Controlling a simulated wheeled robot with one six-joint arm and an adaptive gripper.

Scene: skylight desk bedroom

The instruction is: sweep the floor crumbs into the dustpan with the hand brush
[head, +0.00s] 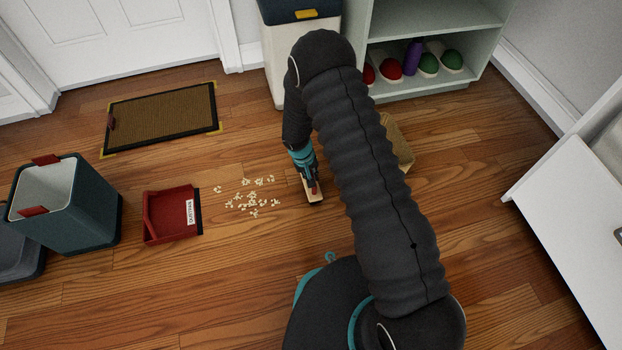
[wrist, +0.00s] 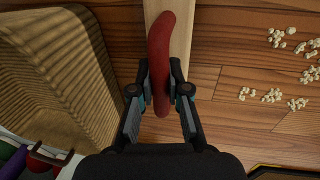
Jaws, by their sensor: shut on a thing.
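My gripper (head: 308,178) is shut on the red handle of the hand brush (head: 315,197), which has a pale wooden body. In the wrist view my gripper (wrist: 162,85) has a finger on each side of the brush's handle (wrist: 160,55). The brush is at floor level, just right of the crumbs; its bristles are hidden. The crumbs (head: 250,197), pale and popcorn-like, lie scattered between brush and dustpan. Some crumbs (wrist: 272,95) also show at the right of the wrist view. The red dustpan (head: 158,224) lies on the floor left of the crumbs, its labelled edge facing them.
A dark teal bin (head: 92,205) stands left of the dustpan. A brown doormat (head: 160,115) lies behind it. A woven basket (head: 400,145) is right of the brush, partly behind my arm; it is close in the wrist view (wrist: 60,70). A shoe shelf (head: 430,88) stands at the back.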

